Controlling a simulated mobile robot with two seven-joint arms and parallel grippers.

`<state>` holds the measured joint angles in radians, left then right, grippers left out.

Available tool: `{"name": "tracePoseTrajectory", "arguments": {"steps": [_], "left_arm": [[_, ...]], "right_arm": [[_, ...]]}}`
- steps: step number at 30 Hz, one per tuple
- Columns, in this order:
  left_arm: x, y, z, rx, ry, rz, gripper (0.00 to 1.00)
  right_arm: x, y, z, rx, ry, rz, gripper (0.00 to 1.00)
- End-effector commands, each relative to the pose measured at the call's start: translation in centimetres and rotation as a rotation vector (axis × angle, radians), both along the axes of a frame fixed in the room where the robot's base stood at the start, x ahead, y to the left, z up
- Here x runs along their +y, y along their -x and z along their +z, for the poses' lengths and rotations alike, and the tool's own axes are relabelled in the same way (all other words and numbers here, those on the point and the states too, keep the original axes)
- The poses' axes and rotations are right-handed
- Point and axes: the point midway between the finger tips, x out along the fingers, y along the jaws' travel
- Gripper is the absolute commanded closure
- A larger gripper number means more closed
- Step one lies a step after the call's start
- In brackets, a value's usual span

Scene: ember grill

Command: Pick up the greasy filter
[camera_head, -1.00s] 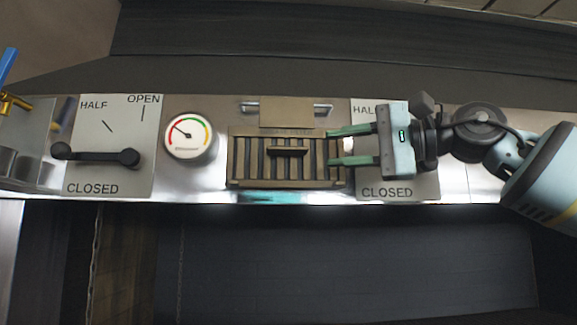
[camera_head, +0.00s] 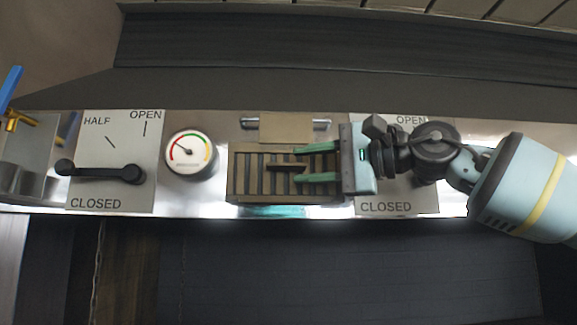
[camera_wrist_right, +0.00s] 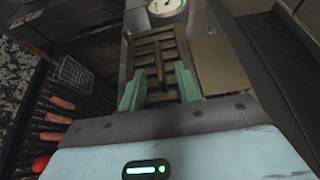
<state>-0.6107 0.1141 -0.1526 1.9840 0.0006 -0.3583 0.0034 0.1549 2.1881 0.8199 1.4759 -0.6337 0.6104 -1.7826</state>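The greasy filter (camera_head: 250,178) is a brownish slatted metal panel with a bar handle (camera_head: 287,167) across its middle. It sits on the steel front panel, right of the gauge. My right gripper (camera_head: 298,165) is open, its two green fingers reaching over the right half of the filter, above and below the handle's right end. In the right wrist view the filter (camera_wrist_right: 155,51) lies between and beyond the open fingers (camera_wrist_right: 157,88), with nothing visibly held. Whether the fingers touch the filter cannot be told. My left gripper is not in view.
A round gauge (camera_head: 192,154) and a lever plate (camera_head: 87,130) are to the left. Another lever plate (camera_head: 400,208) is behind my right arm. A tan plate (camera_head: 286,127) sits above the filter. Sausages (camera_wrist_right: 61,102) show in the right wrist view.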

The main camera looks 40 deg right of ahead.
Motion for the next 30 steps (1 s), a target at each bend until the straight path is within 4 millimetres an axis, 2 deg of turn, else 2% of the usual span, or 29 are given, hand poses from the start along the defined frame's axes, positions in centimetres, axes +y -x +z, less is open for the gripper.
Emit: {"name": "tracePoseTrajectory", "arguments": {"steps": [1, 6, 15, 23, 30], "left_arm": [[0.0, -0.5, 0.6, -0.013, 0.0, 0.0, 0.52], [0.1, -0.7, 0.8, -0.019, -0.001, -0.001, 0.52], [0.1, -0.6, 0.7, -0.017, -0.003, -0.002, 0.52], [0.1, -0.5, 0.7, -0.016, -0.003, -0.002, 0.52], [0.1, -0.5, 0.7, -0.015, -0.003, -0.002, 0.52]], "right_arm": [[0.5, -0.3, 0.4, -0.003, 0.003, 0.0, 0.67], [1.3, -1.7, 0.2, -0.002, 0.001, 0.0, 0.67], [1.4, -2.0, 0.1, -0.002, 0.0, 0.0, 0.67], [1.4, -2.0, 0.1, -0.001, 0.0, 0.0, 1.0], [1.4, -1.9, 0.3, -0.006, -0.002, 0.0, 1.0]]}}
